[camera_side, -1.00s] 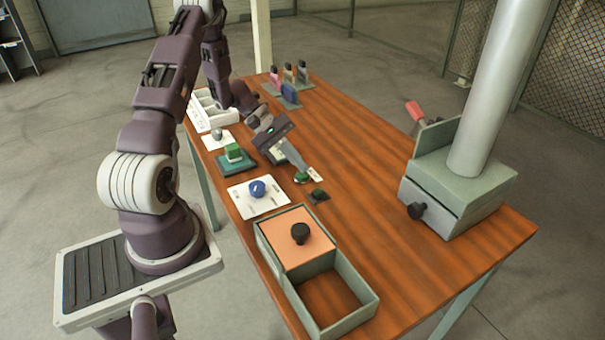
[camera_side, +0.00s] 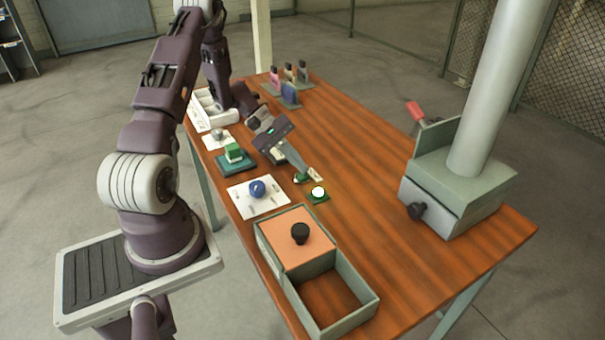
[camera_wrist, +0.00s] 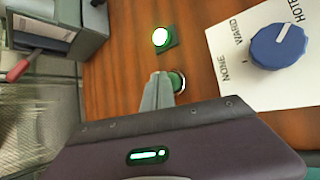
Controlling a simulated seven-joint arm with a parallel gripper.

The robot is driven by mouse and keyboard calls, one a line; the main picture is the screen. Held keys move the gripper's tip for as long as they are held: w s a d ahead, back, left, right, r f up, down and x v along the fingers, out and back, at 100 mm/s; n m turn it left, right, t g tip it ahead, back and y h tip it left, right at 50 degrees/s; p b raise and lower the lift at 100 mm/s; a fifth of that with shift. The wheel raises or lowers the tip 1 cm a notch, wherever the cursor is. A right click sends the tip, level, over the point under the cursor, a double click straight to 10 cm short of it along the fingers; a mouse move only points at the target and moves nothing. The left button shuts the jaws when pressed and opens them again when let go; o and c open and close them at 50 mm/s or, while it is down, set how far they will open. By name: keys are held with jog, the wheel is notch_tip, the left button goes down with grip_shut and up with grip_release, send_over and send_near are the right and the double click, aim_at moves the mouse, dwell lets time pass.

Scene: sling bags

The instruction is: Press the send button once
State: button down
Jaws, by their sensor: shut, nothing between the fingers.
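The green button (camera_side: 301,179) sits on the table between my gripper and the small lamp. In the wrist view the button (camera_wrist: 179,82) shows beside my fingertips, partly covered by them. My gripper (camera_side: 304,171) is shut and empty, its fingertips down at the button, seemingly touching it; the exact contact is hidden. The lamp (camera_side: 318,192) on a dark green base glows white with a green rim. The lit lamp also shows in the wrist view (camera_wrist: 160,37). A small pale label (camera_side: 317,174) lies beside the button; I cannot read it.
A white dial plate (camera_side: 243,200) with a blue knob (camera_side: 257,188) lies close by. In front is a box with an orange lid (camera_side: 288,252). A drawer unit with a grey column (camera_side: 435,190) stands right. The table's middle is clear.

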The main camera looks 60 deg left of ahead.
aim_at(300, 174)
jog(key=shift+r, duration=0.7)
jog(key=shift+r, duration=2.55)
jog(key=s+d+r+m+g+y, duration=0.1)
jog(key=s+d+r+m+g, duration=0.15)
jog(key=d+r+m, duration=0.4)
jog(key=s+d+r+m+g+y, duration=0.1)
jog(key=s+d+r+m+y, duration=0.2)
jog(key=d+r, duration=0.65)
jog(key=s+d+r+m+t+y, duration=0.1)
jog(key=s+d+m+t, duration=0.1)
jog(key=s, duration=0.5)
jog(key=s+d+r+m+t+y, duration=0.1)
jog(key=s+d+r+m+y, duration=0.1)
jog(key=s+d+m, duration=0.2)
jog(key=s, duration=0.3)
jog(key=shift+s+r+m+t, duration=0.15)
jog(key=shift+s+m+t, duration=0.2)
jog(key=shift+s, duration=0.05)
